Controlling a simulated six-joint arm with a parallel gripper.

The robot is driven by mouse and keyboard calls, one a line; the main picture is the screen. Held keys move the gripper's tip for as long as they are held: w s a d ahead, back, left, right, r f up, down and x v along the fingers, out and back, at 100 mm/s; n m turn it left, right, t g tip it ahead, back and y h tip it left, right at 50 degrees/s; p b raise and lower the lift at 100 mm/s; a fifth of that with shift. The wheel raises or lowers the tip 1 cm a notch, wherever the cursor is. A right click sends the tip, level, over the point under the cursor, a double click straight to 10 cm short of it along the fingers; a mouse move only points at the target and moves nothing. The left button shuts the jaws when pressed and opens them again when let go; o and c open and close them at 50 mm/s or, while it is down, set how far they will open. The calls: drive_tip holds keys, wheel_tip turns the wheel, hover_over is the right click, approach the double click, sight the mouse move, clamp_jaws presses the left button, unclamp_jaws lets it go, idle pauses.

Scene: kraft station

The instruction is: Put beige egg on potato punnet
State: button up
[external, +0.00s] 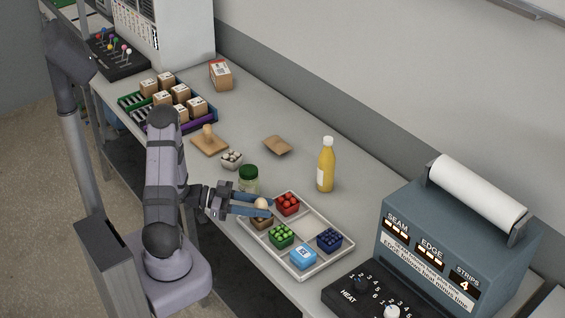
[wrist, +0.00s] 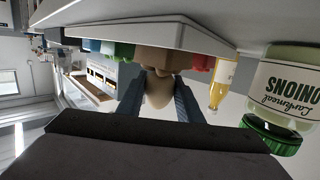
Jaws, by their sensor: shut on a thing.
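The beige egg (external: 261,204) is between the blue fingers of my gripper (external: 266,208), which is shut on it. In the wrist view the egg (wrist: 158,92) shows between the two fingers (wrist: 160,98). The potato punnet (external: 262,223), a brown box, sits in the upper left part of the white tray (external: 296,273), partly hidden by my fingers. The egg is right over it in the external view. The wrist view is upside down and shows the brown punnet (wrist: 165,59) close beyond the egg. I cannot tell whether the egg touches it.
The tray also holds punnets of red (external: 288,204), green (external: 281,236) and dark blue (external: 329,240) items, and a light blue box (external: 303,257). A green-lidded jar (external: 248,179) stands close behind my gripper. A yellow bottle (external: 326,165) stands behind the tray.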

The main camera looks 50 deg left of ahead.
drive_tip(key=o, duration=0.8)
drive_tip(key=shift+f, duration=0.1)
drive_tip(key=shift+r, duration=0.25)
drive_tip(key=shift+s+a, duration=0.2)
drive_tip(key=shift+a, duration=0.05)
drive_tip(key=b+v, duration=0.2)
drive_tip(key=v, duration=0.9)
drive_tip(key=shift+s+a+b, duration=0.1)
drive_tip(key=shift+s+b, duration=0.15)
drive_tip(key=shift+b, duration=0.05)
